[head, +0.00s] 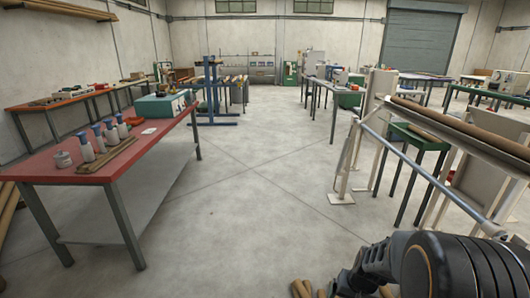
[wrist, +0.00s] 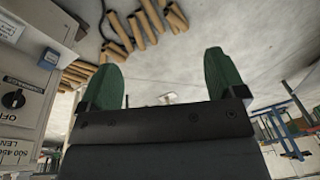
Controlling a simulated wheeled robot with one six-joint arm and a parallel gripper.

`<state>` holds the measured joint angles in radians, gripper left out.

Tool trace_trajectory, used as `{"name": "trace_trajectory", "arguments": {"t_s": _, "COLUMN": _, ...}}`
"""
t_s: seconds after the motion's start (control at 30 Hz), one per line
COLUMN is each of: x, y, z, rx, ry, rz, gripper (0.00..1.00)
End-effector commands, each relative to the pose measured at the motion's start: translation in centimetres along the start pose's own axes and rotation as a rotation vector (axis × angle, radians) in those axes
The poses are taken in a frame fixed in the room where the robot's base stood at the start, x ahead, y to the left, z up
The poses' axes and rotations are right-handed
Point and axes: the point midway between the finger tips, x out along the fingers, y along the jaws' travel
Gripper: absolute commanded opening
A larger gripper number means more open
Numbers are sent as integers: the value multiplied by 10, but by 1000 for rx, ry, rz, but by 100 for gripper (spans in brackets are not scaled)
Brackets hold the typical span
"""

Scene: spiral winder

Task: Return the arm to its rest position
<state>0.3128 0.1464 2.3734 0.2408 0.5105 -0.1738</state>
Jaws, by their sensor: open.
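My gripper (wrist: 168,85) shows in the wrist view with two green fingertips set wide apart and nothing between them. In the head view my dark arm (head: 455,268) is at the bottom right corner. The gripper itself cannot be made out there.
A red-topped table (head: 150,143) with bottles stands at left. A white-framed machine (head: 420,170) stands close at right, near my arm. A control panel (wrist: 22,90) is close at the wrist view's left edge. Brown tubes (wrist: 138,32) lie beyond the fingers. The middle floor is clear.

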Motion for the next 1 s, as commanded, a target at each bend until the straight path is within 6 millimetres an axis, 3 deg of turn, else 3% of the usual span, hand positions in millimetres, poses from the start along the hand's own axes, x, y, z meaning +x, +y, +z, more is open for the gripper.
{"name": "trace_trajectory", "arguments": {"t_s": 0.03, "x": -49, "y": -16, "z": 12, "rx": -32, "ry": -27, "rz": 3, "gripper": 89}}
{"name": "trace_trajectory", "arguments": {"t_s": 0.1, "x": -93, "y": -29, "z": 32, "rx": -70, "ry": -68, "rz": 24, "gripper": 89}}
{"name": "trace_trajectory", "arguments": {"t_s": 0.23, "x": -161, "y": -44, "z": 58, "rx": -162, "ry": -68, "rz": 68, "gripper": 89}}
{"name": "trace_trajectory", "arguments": {"t_s": 0.4, "x": -224, "y": -63, "z": 66, "rx": -283, "ry": 56, "rz": 76, "gripper": 89}}
{"name": "trace_trajectory", "arguments": {"t_s": 0.5, "x": -251, "y": -74, "z": 67, "rx": -320, "ry": 123, "rz": 58, "gripper": 89}}
{"name": "trace_trajectory", "arguments": {"t_s": 0.63, "x": -271, "y": -84, "z": 68, "rx": -352, "ry": 171, "rz": 42, "gripper": 89}}
{"name": "trace_trajectory", "arguments": {"t_s": 0.87, "x": -272, "y": -87, "z": 69, "rx": -364, "ry": 172, "rz": 38, "gripper": 88}}
{"name": "trace_trajectory", "arguments": {"t_s": 1.0, "x": -271, "y": -87, "z": 68, "rx": -363, "ry": 172, "rz": 38, "gripper": 75}}
